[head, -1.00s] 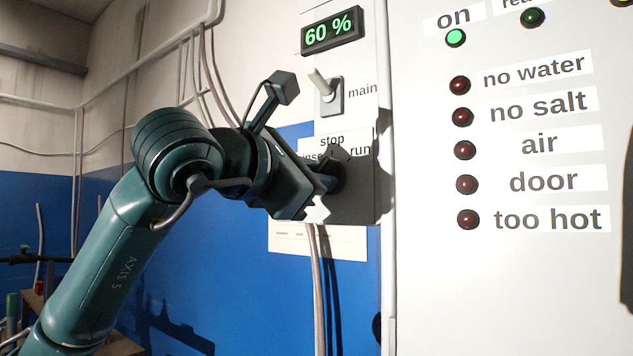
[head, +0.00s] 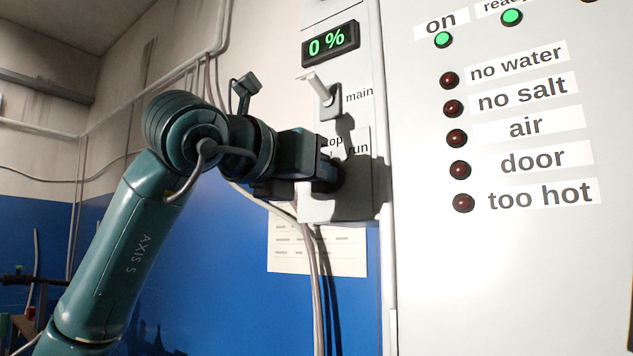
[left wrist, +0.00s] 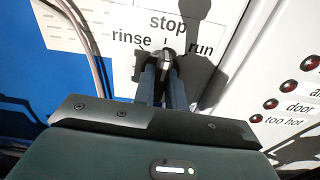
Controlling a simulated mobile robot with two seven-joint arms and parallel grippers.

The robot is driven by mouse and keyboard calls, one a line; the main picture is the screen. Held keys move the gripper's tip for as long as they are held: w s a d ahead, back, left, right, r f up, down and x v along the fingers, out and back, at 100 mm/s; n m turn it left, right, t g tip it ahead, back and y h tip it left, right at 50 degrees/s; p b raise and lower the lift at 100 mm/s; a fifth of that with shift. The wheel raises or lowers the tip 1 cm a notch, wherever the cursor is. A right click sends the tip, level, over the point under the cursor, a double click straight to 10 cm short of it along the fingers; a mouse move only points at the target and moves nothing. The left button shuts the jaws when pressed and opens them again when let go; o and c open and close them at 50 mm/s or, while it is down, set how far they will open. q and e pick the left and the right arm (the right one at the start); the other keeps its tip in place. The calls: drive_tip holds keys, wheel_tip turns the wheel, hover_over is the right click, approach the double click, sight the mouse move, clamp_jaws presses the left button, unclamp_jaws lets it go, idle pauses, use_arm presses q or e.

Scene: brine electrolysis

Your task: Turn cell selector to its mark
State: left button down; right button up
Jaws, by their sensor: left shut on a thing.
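The cell selector is a knob (left wrist: 167,54) on a pale panel with the labels rinse, stop and run. In the left wrist view its tip points up, near the short tick under "stop"; its exact angle is hard to tell. My left gripper (head: 328,172) is shut on the knob, and its two fingers (left wrist: 164,78) lie on either side of it in the left wrist view. In the head view the gripper hides most of the knob and covers part of the labels. My right gripper is not in view.
Above the selector are the main switch (head: 326,97) and a display (head: 330,43) reading 0 %. The white cabinet (head: 500,290) on the right has green on and ready lamps lit and several dark red lamps. Cables (head: 312,265) hang below the panel beside a paper sheet (head: 345,258).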

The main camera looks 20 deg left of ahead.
use_arm(q)
drive_tip(key=shift+n, duration=0.3)
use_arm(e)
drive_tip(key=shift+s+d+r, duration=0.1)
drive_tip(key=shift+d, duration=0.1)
use_arm(q)
drive_tip(key=c, duration=1.4)
unclamp_jaws()
drive_tip(key=shift+c, duration=0.2)
drive_tip(key=b+v, duration=0.2)
drive_tip(key=v, duration=1.1)
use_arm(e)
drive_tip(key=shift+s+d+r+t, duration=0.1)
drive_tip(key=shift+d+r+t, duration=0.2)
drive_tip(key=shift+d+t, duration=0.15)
use_arm(q)
drive_tip(key=shift+s, duration=0.1)
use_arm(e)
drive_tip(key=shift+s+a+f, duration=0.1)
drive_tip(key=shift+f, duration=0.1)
